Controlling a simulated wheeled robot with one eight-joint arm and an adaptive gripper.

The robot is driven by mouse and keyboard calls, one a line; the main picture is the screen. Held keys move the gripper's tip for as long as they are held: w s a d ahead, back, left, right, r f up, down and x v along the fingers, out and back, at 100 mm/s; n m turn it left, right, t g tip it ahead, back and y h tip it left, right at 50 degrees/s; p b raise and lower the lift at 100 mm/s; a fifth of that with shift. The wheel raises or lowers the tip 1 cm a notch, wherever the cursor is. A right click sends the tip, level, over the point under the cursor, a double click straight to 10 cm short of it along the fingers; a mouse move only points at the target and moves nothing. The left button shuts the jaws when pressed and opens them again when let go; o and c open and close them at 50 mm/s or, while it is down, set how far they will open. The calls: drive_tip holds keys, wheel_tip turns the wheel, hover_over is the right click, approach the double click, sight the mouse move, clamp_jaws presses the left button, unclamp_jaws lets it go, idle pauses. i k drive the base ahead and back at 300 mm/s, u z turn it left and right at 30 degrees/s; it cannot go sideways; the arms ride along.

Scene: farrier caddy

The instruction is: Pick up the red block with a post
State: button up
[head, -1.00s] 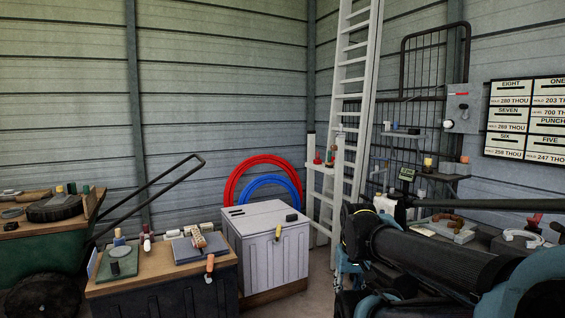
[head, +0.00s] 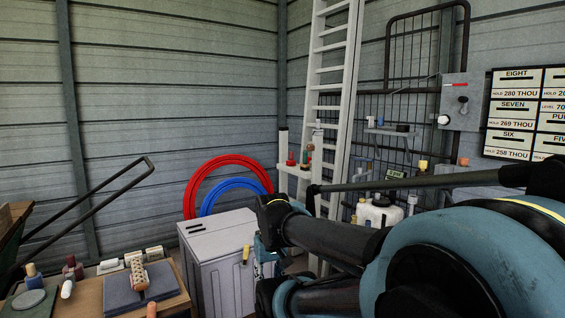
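A dark red block with a short post (head: 72,268) stands on the wooden bench top at the lower left. Small red pieces (head: 291,159) also stand on the white ledge by the ladder; their exact shape is too small to tell. My arm reaches in from the right across the lower middle, in front of the grey cabinet's right side. I cannot make out my gripper's fingers in the head view, nor anything held.
The wooden bench (head: 178,300) also carries a grey pad, white pieces and a green disc. A grey cabinet (head: 215,240) stands beside it. Red and blue hoops (head: 190,200) and a white ladder (head: 327,70) are behind. A cart handle (head: 110,190) juts in at left.

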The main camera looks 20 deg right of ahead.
sight(291, 161)
drive_tip(key=z, duration=0.25)
drive_tip(key=i, duration=1.45)
drive_tip(key=z, duration=0.4)
